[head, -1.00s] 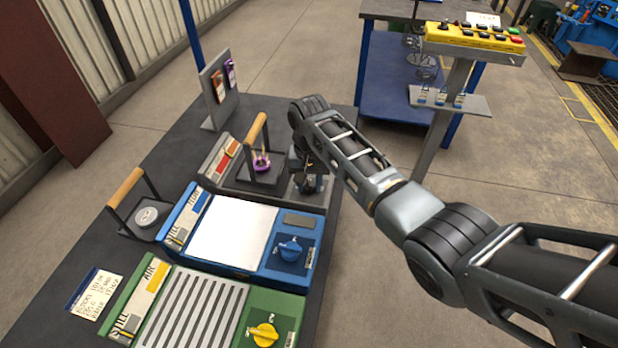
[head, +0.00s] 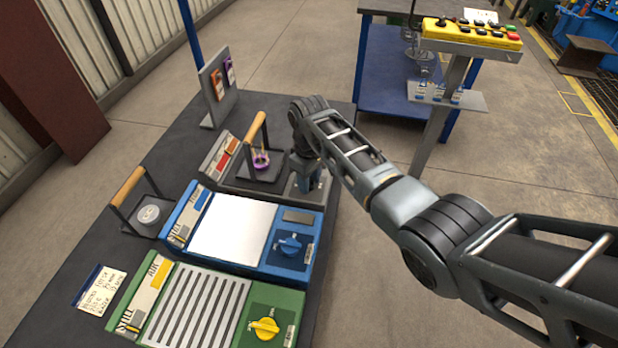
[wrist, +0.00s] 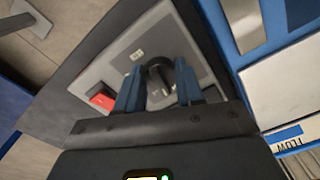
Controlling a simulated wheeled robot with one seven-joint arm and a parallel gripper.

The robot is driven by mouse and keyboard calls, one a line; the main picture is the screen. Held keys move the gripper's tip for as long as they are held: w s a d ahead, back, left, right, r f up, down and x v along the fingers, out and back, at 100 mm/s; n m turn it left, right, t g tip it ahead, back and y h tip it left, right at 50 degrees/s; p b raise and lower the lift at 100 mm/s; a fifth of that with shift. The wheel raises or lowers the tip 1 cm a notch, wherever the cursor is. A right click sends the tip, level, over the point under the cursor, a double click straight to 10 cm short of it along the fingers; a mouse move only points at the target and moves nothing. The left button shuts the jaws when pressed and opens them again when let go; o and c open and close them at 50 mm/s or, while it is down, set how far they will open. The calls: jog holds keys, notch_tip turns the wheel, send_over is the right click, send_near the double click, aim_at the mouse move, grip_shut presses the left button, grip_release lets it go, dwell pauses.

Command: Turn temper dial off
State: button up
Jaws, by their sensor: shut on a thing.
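A dark round dial (wrist: 160,80) sits on a light grey panel (wrist: 125,68) in the wrist view. My gripper (wrist: 158,92) has its two blue fingers on either side of the dial's raised grip and is shut on it. In the head view my gripper (head: 305,180) points down at the right end of the grey unit (head: 222,150), behind the blue one. There my wrist hides the dial. The dial's exact setting and the small marking above it cannot be read.
A red piece (wrist: 102,98) lies beside the dial on the panel. The blue unit (head: 215,265) with a blue knob (head: 290,245) and the green unit (head: 165,320) with a yellow knob (head: 265,328) stand nearer. A wooden-handled basket (head: 262,165) holding a purple ring stands close left of my gripper.

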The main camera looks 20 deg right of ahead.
jog(key=shift+n, duration=1.1)
jog(key=o, duration=1)
jog(key=shift+o, duration=0.2)
jog(key=shift+r, duration=0.1)
jog(key=shift+r, duration=3.8)
